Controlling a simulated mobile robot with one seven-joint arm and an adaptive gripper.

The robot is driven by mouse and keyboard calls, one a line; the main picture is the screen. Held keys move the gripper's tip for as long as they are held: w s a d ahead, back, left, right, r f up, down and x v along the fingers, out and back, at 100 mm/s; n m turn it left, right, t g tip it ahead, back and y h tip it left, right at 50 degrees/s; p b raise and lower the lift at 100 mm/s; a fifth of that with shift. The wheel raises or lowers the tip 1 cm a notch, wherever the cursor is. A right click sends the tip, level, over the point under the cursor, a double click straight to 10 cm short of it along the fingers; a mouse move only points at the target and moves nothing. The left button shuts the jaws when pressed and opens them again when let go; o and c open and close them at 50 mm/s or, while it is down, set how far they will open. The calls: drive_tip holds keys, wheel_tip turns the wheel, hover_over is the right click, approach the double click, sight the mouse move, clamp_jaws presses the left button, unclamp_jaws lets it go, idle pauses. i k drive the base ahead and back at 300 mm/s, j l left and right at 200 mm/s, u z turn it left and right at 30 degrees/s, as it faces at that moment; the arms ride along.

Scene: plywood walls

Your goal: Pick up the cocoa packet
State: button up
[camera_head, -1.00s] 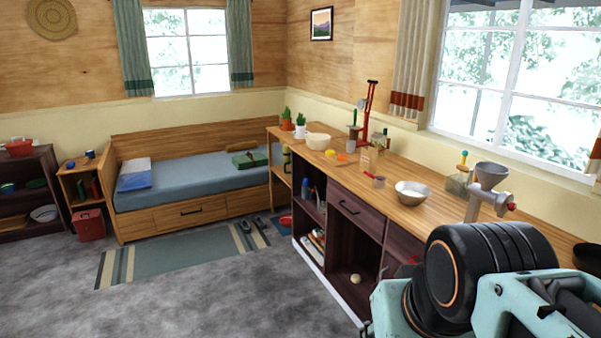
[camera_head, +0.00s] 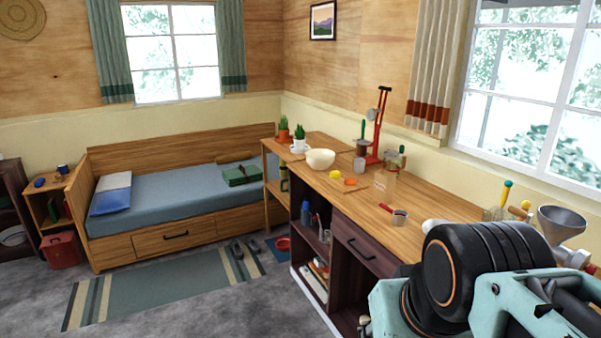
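My arm fills the lower right of the view, well nearer than that thing. I cannot make out my gripper's fingertips.
The long counter (camera_head: 335,200) runs along the right wall. My arm hides part of the counter.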

sight(384, 185)
drive_tip(key=i+j+z, duration=0.1)
drive_tip(key=i+z, duration=0.2)
drive_tip(key=i, duration=0.2)
drive_tip(key=i+j+z, duration=0.25)
drive_tip(key=i, duration=0.25)
drive_tip(key=i+j+z, duration=0.15)
drive_tip(key=i+z, duration=0.15)
drive_tip(key=z, duration=0.15)
drive_tip(key=i+j+z, duration=0.2)
drive_tip(key=z, duration=0.2)
drive_tip(key=i+j+z, duration=0.2)
drive_tip(key=j, duration=0.15)
drive_tip(key=i+j+z, duration=0.15)
drive_tip(key=j, duration=0.25)
drive_tip(key=j+u, duration=0.3)
drive_tip(key=k+j+u, duration=0.1)
drive_tip(key=j+u, duration=0.25)
drive_tip(key=i+l+z, duration=0.15)
drive_tip(key=z, duration=0.3)
drive_tip(key=i+l+z, duration=0.25)
drive_tip(key=z, duration=0.2)
